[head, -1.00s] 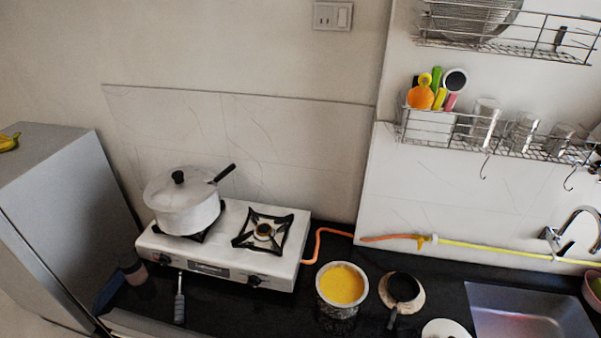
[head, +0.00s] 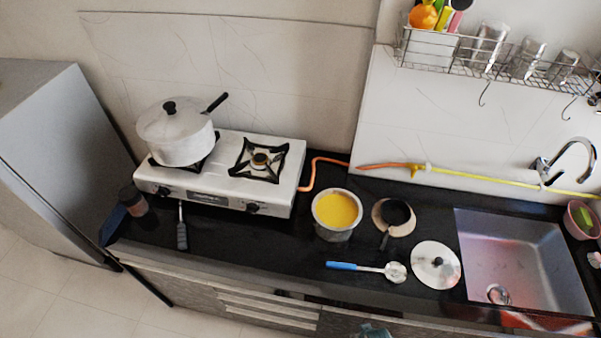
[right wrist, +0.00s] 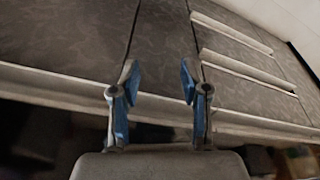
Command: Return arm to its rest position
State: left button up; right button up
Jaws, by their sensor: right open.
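My right gripper (right wrist: 159,84) is open in the right wrist view. Its two blue-padded fingers stand apart with nothing between them. Beyond them are grey cabinet fronts (right wrist: 165,40) with pale handle strips; the gripper appears apart from them. In the head view, a small bluish-grey part (head: 372,331) shows at the bottom edge, in front of the cabinets; it looks like the tip of my right gripper. The rest of the right arm is out of the frame. My left gripper is not in view.
A black counter (head: 270,245) holds a white stove (head: 222,177) with a lidded pot (head: 178,138), a pot of yellow liquid (head: 337,211), a blue-handled ladle (head: 345,266), a lid (head: 435,264) and a sink (head: 525,255). A grey fridge (head: 60,150) stands left.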

jog(key=s+f+g, duration=0.1)
jog(key=s+f, duration=0.2)
jog(key=f, duration=0.5)
jog(key=s+f, duration=0.4)
jog(key=f, duration=0.4)
jog(key=s+d+f, duration=0.3)
jog(key=s+f, duration=0.6)
jog(key=s, duration=0.4)
jog(key=shift+s+d+f+g+b, duration=0.15)
jog(key=shift+s+f+g+b, duration=0.15)
jog(key=shift+f+g+b, duration=0.1)
jog(key=shift+d+n, duration=0.1)
jog(key=shift+n, duration=0.2)
jog(key=shift+a+r, duration=0.1)
jog(key=shift+a, duration=0.4)
